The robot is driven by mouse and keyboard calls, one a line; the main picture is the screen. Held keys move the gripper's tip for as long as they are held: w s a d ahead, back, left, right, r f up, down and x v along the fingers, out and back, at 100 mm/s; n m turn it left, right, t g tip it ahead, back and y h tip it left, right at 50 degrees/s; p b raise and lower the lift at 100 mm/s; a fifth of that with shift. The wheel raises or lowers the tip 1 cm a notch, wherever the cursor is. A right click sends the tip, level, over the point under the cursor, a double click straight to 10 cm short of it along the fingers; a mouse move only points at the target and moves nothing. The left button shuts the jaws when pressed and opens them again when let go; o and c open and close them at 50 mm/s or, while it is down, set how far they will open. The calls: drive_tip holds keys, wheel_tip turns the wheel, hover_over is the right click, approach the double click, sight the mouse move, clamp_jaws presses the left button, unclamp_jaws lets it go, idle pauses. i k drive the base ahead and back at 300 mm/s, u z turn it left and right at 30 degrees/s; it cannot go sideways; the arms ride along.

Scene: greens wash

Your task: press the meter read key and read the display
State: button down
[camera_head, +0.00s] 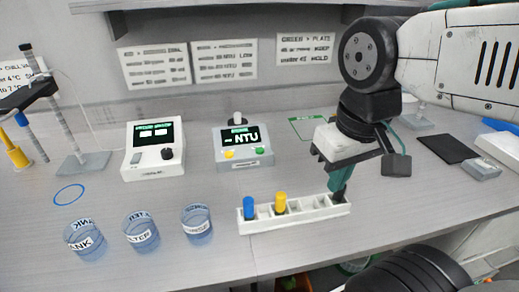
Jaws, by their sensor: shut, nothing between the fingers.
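The grey meter (244,160) stands at the middle of the bench. Its dark display (240,138) shows "NTU" with what look like dashes before it. A yellow key (229,155) and a green key (259,151) sit below the display; I cannot read any label on them. My gripper (338,194) points down at the right end of the white rack, apart from the meter and to its right. Its fingers are shut. I cannot tell if the tips touch the rack.
The white rack (300,221) holds a blue-capped vial (249,207) and a yellow-capped vial (280,203). Several labelled cups stand at the left front. A white instrument (154,165) stands left of the meter.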

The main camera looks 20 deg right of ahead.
sight(260, 150)
drive_tip(key=k, duration=1.65)
drive_tip(key=u, duration=1)
drive_tip(key=i, duration=1.9)
drive_tip(key=z, duration=0.85)
